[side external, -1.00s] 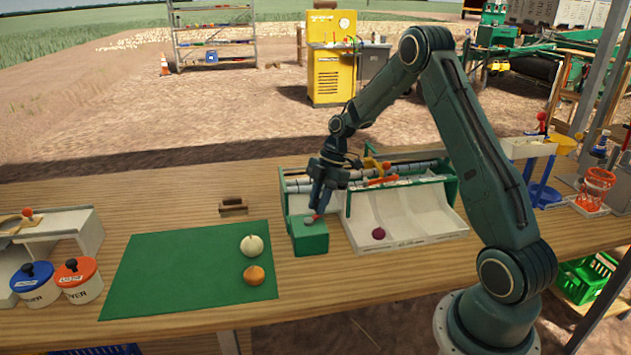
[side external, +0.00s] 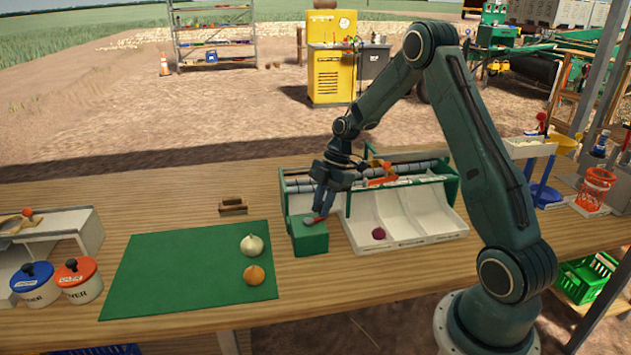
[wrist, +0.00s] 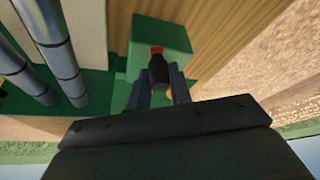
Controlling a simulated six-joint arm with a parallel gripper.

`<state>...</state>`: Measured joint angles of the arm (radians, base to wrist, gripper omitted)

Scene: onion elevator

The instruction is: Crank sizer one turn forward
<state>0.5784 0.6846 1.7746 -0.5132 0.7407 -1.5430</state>
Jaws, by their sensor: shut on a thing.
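The sizer (side external: 400,207) stands on the wooden bench, with grey rollers behind white sloping chutes in a green frame. A green box (side external: 310,237) is at its left front end. My gripper (side external: 318,217) points down at that box. In the wrist view my gripper (wrist: 163,92) is shut on a dark crank knob (wrist: 158,72), with a finger on each side. A bit of red shows just beyond the knob, over the green box (wrist: 160,38). The crank's arm is mostly hidden. A dark red onion (side external: 378,234) lies in the left chute.
A white onion (side external: 252,245) and an orange-brown onion (side external: 254,275) lie on the green mat (side external: 180,270). A small wooden block (side external: 233,206) sits behind it. Blue-lidded and red-lidded pots (side external: 79,281) stand at left.

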